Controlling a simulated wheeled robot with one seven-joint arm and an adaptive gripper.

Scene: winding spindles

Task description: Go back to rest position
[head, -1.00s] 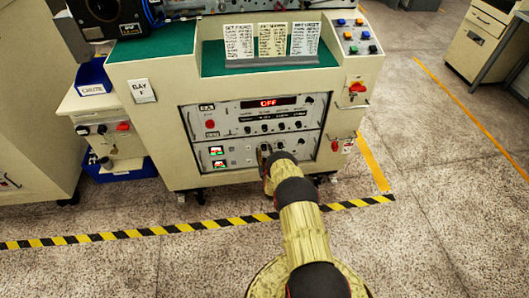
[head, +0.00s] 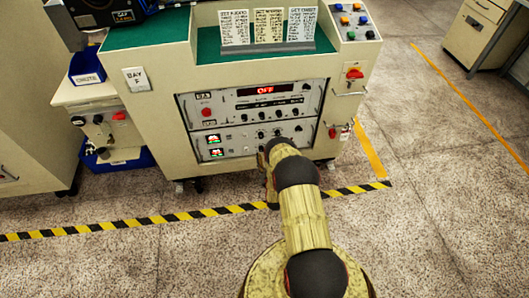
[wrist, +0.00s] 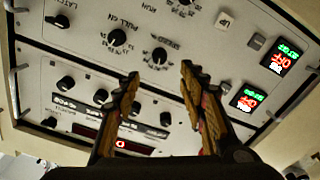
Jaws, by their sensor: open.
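My gripper (wrist: 160,82) is open and empty in the wrist view, its two fingers apart in front of the control panel. In the head view my arm reaches forward from the bottom, and its bent wrist hides most of the gripper low in front of the cabinet. The control panel (head: 262,121) has a red OFF display (head: 265,89), rows of black knobs and two small lit displays (head: 214,146). In the wrist view the panel appears upside down, with a gap between it and the fingertips.
The beige cabinet (head: 150,110) stands on the speckled floor behind yellow-black tape (head: 130,223). A blue bin (head: 88,66) and a side unit stand at its left. A red switch (head: 354,73) is on its right face.

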